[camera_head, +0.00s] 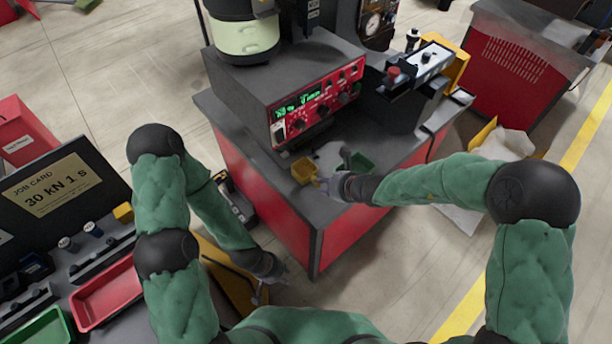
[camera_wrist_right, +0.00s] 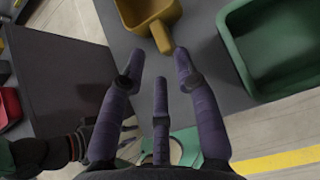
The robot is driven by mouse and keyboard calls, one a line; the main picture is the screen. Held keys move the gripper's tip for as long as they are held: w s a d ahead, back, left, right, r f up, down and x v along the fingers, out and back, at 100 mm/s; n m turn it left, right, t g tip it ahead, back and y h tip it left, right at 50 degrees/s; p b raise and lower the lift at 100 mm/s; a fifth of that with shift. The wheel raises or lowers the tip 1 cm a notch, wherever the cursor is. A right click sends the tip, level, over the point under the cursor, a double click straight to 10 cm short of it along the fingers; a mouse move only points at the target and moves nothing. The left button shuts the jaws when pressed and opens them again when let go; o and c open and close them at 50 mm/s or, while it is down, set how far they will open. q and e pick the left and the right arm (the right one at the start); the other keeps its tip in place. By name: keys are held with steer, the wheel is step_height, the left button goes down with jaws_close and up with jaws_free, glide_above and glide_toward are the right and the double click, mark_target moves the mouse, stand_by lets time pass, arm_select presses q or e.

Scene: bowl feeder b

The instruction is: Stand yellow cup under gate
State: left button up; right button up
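The yellow cup (camera_head: 304,171) sits on the grey top of the red bench, near its front edge. In the right wrist view the cup (camera_wrist_right: 146,12) is at the top, its handle (camera_wrist_right: 162,37) pointing toward my fingers. My right gripper (camera_head: 323,186) is beside the cup. Its purple fingers (camera_wrist_right: 160,80) are spread with nothing between them, short of the handle. My left gripper (camera_head: 264,290) hangs low in front of the bench, away from the cup; its finger state is unclear. I cannot tell which part is the gate.
A green tray (camera_head: 360,161) stands right of the cup; it also shows in the right wrist view (camera_wrist_right: 280,45). The grey machine with a red display panel (camera_head: 318,100) stands behind the cup. A black arm with a red knob (camera_head: 394,74) is at right. The bench corner (camera_head: 318,235) is bare.

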mark_target(319, 184)
steer(key=b+x, duration=0.1)
steer(key=x, duration=0.3)
steer(key=shift+w+f+b, duration=0.2)
steer(key=shift+f+b, duration=0.1)
steer(key=shift+f, duration=0.1)
jaws_close()
steer(key=shift+r, duration=0.2)
